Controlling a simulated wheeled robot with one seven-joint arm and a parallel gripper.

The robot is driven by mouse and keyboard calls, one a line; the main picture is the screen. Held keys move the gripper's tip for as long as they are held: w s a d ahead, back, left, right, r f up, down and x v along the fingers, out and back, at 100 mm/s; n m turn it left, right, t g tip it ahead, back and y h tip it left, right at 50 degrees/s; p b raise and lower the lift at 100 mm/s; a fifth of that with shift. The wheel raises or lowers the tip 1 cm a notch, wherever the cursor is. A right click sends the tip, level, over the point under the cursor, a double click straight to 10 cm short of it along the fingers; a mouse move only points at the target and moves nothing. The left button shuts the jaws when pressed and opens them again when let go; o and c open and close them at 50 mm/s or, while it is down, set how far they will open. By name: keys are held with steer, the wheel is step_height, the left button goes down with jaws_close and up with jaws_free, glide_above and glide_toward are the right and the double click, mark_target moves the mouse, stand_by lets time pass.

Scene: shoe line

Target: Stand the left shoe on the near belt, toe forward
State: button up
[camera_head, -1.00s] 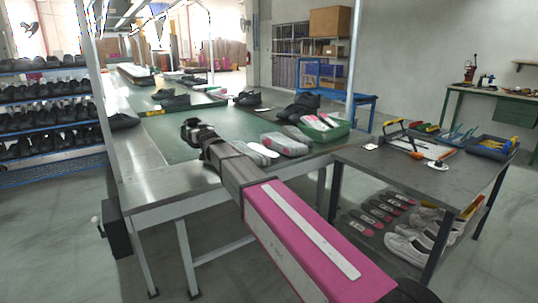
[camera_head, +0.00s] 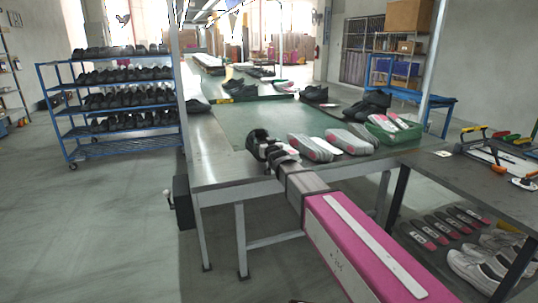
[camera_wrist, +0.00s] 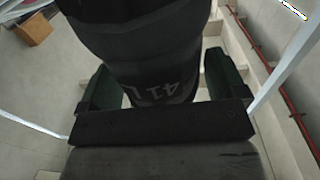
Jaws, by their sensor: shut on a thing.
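My gripper (camera_head: 277,156) is shut on a black shoe (camera_head: 257,141), held in front of the bench near its front edge. In the wrist view the dark shoe (camera_wrist: 150,45) sits between the two fingers, with grey marking "41 L" on it. Its far end runs out of the top of that view, so the toe is hidden. The green belt (camera_head: 250,118) lies along the bench top beyond my gripper. I cannot tell from the head view how the shoe is tilted.
Grey shoe soles (camera_head: 310,148) and a green tray (camera_head: 408,131) of soles stand right of my gripper. Black shoes (camera_head: 374,103) stand farther back. A dark side table (camera_head: 452,172) with tools is at the right. The belt's middle is clear.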

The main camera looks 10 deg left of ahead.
steer(key=shift+s+d+f, duration=0.1)
steer(key=shift+f, duration=1.95)
steer(key=o, duration=1.2)
steer(key=shift+f, duration=0.15)
